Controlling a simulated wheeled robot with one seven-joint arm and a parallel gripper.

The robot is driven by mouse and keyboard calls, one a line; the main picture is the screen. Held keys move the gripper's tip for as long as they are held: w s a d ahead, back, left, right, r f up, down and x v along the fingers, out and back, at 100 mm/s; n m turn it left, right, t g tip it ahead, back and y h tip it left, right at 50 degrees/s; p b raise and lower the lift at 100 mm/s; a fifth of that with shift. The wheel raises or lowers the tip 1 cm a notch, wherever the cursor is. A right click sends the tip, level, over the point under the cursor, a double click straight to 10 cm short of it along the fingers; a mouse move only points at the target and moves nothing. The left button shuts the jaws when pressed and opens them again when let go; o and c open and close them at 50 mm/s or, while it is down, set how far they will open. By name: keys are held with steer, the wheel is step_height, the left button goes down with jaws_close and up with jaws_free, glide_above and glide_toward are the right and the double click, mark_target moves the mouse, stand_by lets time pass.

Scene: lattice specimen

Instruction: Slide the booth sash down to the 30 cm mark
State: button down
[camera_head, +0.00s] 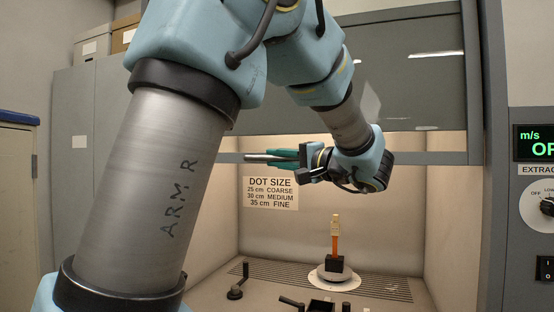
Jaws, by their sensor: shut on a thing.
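The booth sash is a glass pane with a grey lower rail (430,158) across the booth opening. Its rail sits above the DOT SIZE sign, with the opening clear below. A silver bar handle (257,157) shows at the rail's left part. My gripper (284,158), with teal fingers, is shut on the sash handle from the right. The fingers and my wrist hide the rest of the handle. I cannot make out a height scale or the 30 cm mark on the frame.
The sign (270,193) on the booth's back wall lists 25 cm coarse, 30 cm medium, 35 cm fine. Inside, an orange piece (335,240) stands in a black holder on a round white base (334,279). Black cranks (237,284) are at the front. An extract panel (537,185) is at right.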

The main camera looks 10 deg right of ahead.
stand_by(0.8)
step_height(320, 180, down, 20)
steer(key=b, duration=2)
steer(key=c, duration=0.8)
jaws_free()
steer(key=b+v, duration=0.1)
steer(key=v, duration=0.9)
steer(key=shift+s+d+b, duration=0.25)
steer(key=shift+s+b, duration=0.05)
steer(key=shift+b, duration=0.05)
